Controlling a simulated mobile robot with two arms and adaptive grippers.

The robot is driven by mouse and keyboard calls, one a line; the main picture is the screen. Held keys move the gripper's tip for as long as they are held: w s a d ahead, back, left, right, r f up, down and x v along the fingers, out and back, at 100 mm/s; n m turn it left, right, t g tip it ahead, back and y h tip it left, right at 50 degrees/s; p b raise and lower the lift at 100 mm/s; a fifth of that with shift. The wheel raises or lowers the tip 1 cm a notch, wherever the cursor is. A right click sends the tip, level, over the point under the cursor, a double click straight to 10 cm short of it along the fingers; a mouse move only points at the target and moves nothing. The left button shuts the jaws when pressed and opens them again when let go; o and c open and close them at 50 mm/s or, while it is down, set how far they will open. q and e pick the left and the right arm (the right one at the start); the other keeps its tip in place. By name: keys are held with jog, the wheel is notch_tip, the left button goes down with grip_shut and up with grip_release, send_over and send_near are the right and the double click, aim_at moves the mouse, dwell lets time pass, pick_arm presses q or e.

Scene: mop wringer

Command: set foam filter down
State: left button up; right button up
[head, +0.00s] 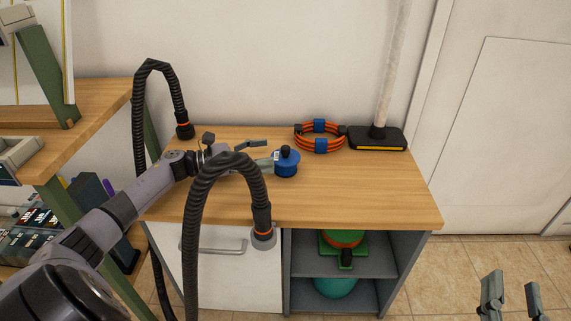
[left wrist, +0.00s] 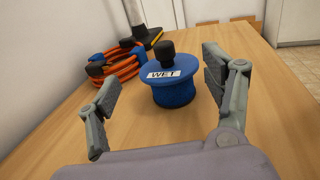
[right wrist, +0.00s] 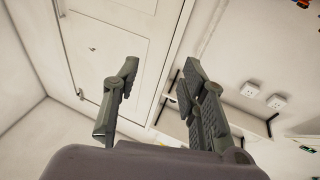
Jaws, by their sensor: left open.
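A blue foam filter (head: 286,165) with a black knob stands upright on the wooden counter top (head: 370,200). The filter also shows in the left wrist view (left wrist: 174,92), with a white label reading "WET". My left gripper (head: 262,153) is open, with its fingers on either side of the filter and slightly back from it; I see gaps between fingers and filter. My right gripper (head: 512,297) is open and empty at the lower right, away from the counter. It points at a wall and door in the right wrist view (right wrist: 160,90).
A coiled orange hose or cable (head: 319,138) and a black floor head (head: 378,138) with a pale tube lie behind the filter. A black hose (head: 200,200) arcs in front of my left arm. Free counter lies right of the filter.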

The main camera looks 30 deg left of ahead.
aim_at(281, 153)
pick_arm(q)
jog(key=shift+s+d+b+x, duration=0.1)
jog(key=shift+b+x, duration=0.1)
jog(key=shift+x, duration=1.3)
jog(key=shift+s+d+b+x, duration=0.15)
jog(key=shift+x, duration=1.4)
jog(key=shift+f, duration=0.15)
pick_arm(e)
jog(key=r+t, duration=0.1)
jog(key=s+r+t+y, duration=0.1)
jog(key=r, duration=0.1)
jog(key=shift+a+r, duration=0.15)
jog(key=shift+r, duration=0.1)
pick_arm(q)
jog(key=shift+c, duration=0.2)
jog(key=c, duration=1.6)
